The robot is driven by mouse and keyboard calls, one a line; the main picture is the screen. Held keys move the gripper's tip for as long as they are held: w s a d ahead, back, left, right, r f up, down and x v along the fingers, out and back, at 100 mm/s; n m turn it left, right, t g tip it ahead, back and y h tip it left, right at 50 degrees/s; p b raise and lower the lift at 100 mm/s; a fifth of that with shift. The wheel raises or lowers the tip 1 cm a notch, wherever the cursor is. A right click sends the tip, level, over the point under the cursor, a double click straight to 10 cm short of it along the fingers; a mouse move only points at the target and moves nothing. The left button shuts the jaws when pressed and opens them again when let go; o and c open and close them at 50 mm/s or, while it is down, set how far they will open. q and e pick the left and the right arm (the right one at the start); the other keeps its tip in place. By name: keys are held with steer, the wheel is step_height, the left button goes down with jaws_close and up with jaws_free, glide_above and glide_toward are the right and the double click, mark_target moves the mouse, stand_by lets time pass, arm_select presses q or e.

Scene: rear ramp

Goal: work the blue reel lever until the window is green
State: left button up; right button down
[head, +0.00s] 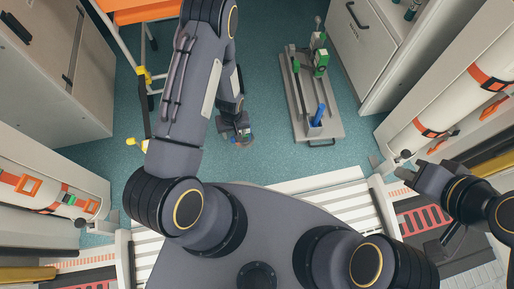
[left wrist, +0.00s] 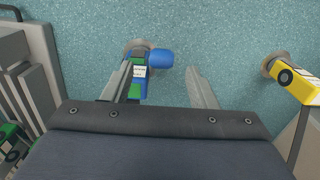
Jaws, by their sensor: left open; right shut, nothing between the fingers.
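A small blue-and-green fitting with a pale label (left wrist: 139,72) and a blue knob (left wrist: 160,58) shows in the left wrist view. It overlaps the left finger, and the knob lies in the gap between the fingers. My left gripper (head: 240,130) is open, low over the floor in the head view; its fingers also show in the left wrist view (left wrist: 160,90). I cannot tell if they touch the fitting. A blue upright handle (head: 318,115) stands on a grey board, right of that gripper. I cannot make out the window's colour. My right gripper (head: 407,174) is shut and empty at right.
The grey board (head: 316,132) also carries green-topped posts (head: 321,62). Yellow fittings on a dark pole (head: 150,102) stand left of my left arm; one yellow fitting (left wrist: 295,82) shows in the wrist view. Cabinets and white cylinders line both sides.

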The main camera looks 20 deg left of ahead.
arm_select(q)
step_height(320, 180, down, 8)
steer(key=b, duration=0.3)
steer(key=shift+a, duration=0.15)
jaws_close()
